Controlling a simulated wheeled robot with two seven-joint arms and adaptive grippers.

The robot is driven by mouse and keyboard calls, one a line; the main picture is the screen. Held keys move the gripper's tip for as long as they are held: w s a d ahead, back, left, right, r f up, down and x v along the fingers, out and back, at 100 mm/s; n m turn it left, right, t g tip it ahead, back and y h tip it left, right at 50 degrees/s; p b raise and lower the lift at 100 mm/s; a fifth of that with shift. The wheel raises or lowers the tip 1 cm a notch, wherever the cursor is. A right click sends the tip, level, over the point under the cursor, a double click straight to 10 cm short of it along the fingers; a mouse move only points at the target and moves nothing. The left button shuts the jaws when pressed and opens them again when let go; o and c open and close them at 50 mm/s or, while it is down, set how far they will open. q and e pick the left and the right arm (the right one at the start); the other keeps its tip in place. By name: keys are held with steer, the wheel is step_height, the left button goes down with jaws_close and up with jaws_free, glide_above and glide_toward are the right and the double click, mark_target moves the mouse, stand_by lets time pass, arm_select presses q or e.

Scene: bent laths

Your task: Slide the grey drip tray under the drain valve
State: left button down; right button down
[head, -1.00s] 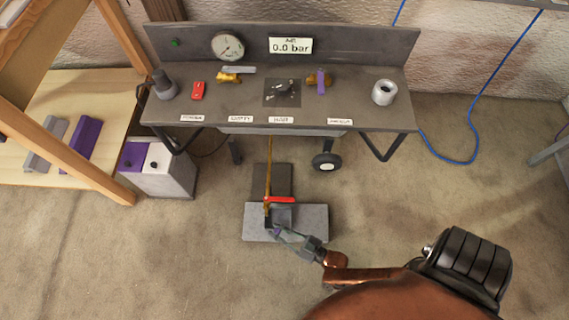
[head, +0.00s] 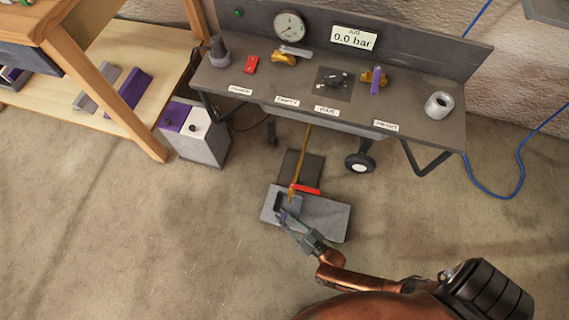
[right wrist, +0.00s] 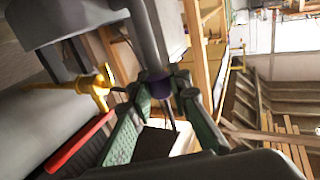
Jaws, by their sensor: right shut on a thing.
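The drain valve has a thin brass pipe coming down from under the bench and a red lever (head: 306,188). Its brass body (right wrist: 98,86) also shows in the right wrist view. In the head view the pipe's lower end overlaps the tray; the exact gap is unclear. My right gripper (head: 283,214) is at the tray's near left side. In the right wrist view its green fingers (right wrist: 158,95) are shut around a purple-marked part, seemingly the tray's handle.
The grey bench (head: 300,85) with gauge and labelled parts stands behind the valve. A black wheel (head: 360,163) is under it. A grey and purple box (head: 200,138) and a wooden shelf (head: 150,65) stand left.

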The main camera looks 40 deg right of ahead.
steer(key=c, duration=1.7)
jaws_free()
steer(key=shift+s+d, duration=0.15)
steer(key=shift+s, duration=0.25)
steer(key=s, duration=0.4)
steer(key=s+d, duration=0.1)
steer(key=s, duration=0.1)
steer(key=shift+s, duration=0.25)
